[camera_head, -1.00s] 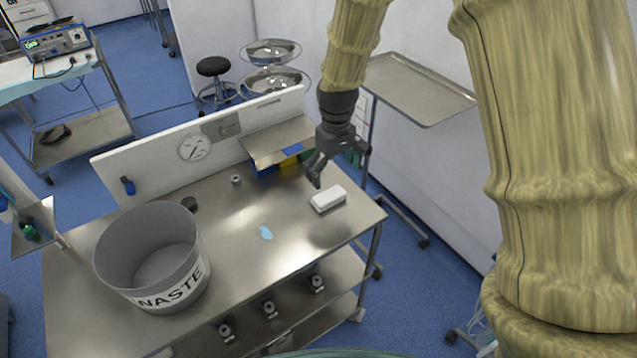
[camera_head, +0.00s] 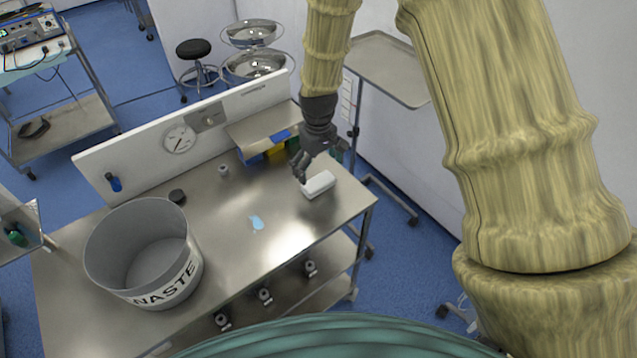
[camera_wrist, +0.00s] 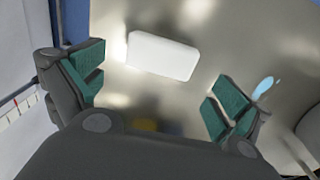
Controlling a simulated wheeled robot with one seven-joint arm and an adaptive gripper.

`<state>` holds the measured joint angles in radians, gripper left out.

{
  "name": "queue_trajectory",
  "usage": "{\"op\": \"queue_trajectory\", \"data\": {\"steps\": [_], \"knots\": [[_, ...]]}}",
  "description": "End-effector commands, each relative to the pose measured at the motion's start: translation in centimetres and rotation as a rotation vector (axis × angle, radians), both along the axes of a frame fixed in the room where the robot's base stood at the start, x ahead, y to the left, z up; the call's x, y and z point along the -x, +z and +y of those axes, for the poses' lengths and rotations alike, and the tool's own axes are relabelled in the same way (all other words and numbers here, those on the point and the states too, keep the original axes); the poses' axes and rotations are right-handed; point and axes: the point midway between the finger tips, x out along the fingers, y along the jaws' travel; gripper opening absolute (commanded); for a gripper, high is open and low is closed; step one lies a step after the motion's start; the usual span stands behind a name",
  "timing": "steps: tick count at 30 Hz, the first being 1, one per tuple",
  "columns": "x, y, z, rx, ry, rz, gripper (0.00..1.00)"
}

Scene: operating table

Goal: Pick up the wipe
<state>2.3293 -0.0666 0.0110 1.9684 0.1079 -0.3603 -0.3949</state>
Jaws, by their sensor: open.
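The wipe (camera_head: 320,185) appears to be the white, rounded block lying flat on the steel table near its right end. In the wrist view the wipe (camera_wrist: 163,56) shows whole, slightly tilted, beyond and between the fingers. My gripper (camera_head: 316,168) is open above and just behind the wipe, and from the head camera it partly overlaps the wipe's far edge. In the wrist view my gripper (camera_wrist: 155,88) has its green-padded fingers wide apart with nothing between them. No contact with the wipe is visible.
A pale blue patch (camera_head: 257,222) lies on the table (camera_head: 235,260) left of the wipe; I cannot tell if it is liquid. A large grey waste bin (camera_head: 170,285) stands at the left. A low shelf with coloured boxes (camera_head: 275,151) and a white back panel (camera_head: 140,165) border the far side.

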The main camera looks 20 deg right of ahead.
Motion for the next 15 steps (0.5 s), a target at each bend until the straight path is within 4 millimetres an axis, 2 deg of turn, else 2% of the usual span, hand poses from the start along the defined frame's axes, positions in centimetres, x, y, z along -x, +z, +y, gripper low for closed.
{"op": "queue_trajectory", "data": {"steps": [15], "knots": [[0.5,-4.3,0.0,0.001,-0.002,0.002,1.0]]}}
